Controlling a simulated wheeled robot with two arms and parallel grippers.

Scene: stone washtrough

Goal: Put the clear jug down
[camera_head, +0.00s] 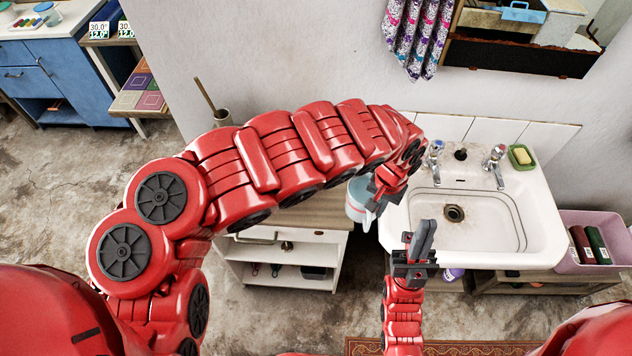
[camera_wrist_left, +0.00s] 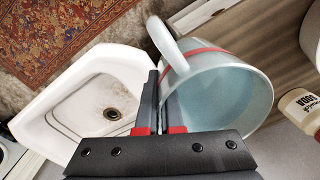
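The jug is at the right end of the wooden counter top (camera_head: 312,212), next to the sink. I cannot tell whether its base touches anything. My right gripper (camera_head: 424,238) points up in front of the sink, fingers together, holding nothing visible.
The white sink (camera_head: 540,215) with two taps stands right of the jug. A pink crate (camera_head: 597,262) stands at the far right. The counter top left of the jug is partly hidden by my left arm.

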